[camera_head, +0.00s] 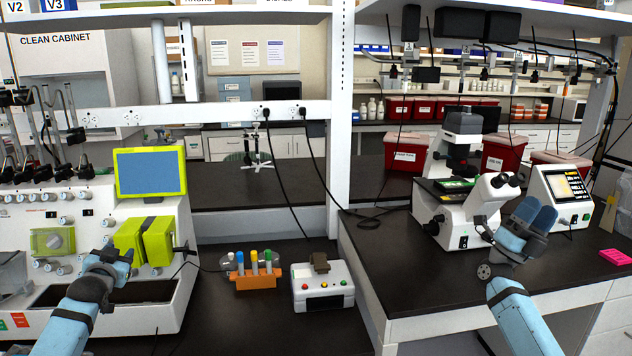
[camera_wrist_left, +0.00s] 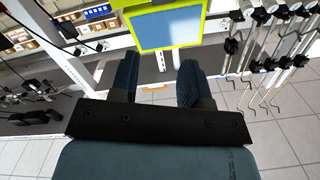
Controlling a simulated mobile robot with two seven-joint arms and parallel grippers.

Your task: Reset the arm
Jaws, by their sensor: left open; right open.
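My left gripper (camera_head: 118,260) is in front of the white cell processor (camera_head: 60,225) at the left, near its lime-green block (camera_head: 150,240). In the left wrist view its two dark blue fingers (camera_wrist_left: 158,78) stand apart with nothing between them. The green-framed screen (camera_wrist_left: 168,24) lies beyond the fingers there. My right gripper (camera_head: 535,213) is raised in front of the white microscope (camera_head: 465,205) at the right. Its dark blue fingers are open, and I see nothing held in them.
An orange rack (camera_head: 252,279) with several capped tubes and a white box (camera_head: 322,287) with coloured buttons stand on the dark bench between the arms. The right bench's front area (camera_head: 410,285) is clear.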

